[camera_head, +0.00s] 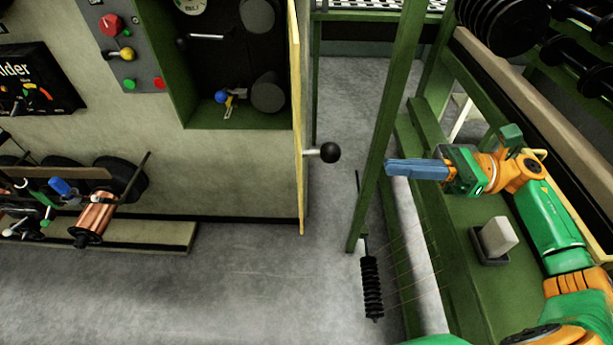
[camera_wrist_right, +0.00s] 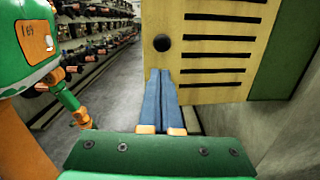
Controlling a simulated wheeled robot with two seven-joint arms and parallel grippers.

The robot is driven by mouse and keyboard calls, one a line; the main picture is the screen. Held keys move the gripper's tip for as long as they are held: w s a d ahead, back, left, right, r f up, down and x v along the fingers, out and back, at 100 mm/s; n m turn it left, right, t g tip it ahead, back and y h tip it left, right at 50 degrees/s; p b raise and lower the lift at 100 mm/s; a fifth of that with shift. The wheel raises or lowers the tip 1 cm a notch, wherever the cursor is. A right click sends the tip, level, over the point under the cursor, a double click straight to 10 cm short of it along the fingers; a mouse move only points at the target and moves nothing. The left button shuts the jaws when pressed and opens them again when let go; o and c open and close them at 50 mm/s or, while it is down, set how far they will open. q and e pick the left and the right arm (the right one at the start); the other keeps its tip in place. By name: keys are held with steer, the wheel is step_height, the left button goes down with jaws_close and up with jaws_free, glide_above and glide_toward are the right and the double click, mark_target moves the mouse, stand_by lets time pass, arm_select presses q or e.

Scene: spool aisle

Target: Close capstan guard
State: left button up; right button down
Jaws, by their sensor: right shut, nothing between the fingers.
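The capstan guard (camera_head: 298,120) is a yellow panel, seen nearly edge-on in the head view. It stands swung out at the right side of the open recess, and the capstan drums (camera_head: 268,94) inside are uncovered. Its black ball knob (camera_head: 329,152) sticks out to the right. In the right wrist view the guard (camera_wrist_right: 212,85) shows black slots and the round knob (camera_wrist_right: 161,43). My right gripper (camera_head: 389,168) is shut and empty, to the right of the knob and apart from it in the head view. Its blue fingers (camera_wrist_right: 160,74) point toward the guard below the knob. My left gripper is not visible.
A green upright post (camera_head: 388,110) stands between the knob and my right gripper in the head view. A green rack (camera_head: 465,235) with black reels is on the right. A control panel (camera_head: 122,52) is left of the recess. The grey floor (camera_head: 250,270) in front is clear.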

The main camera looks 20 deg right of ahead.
arm_select(q)
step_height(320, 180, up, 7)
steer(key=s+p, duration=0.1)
steer(key=p, duration=0.6)
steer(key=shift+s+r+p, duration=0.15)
steer(key=shift+p, duration=0.25)
arm_select(e)
steer(key=a+n+g, duration=0.2)
steer(key=a, duration=1.1)
steer(key=shift+w, duration=0.2)
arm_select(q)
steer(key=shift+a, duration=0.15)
arm_select(e)
steer(key=shift+a, duration=0.1)
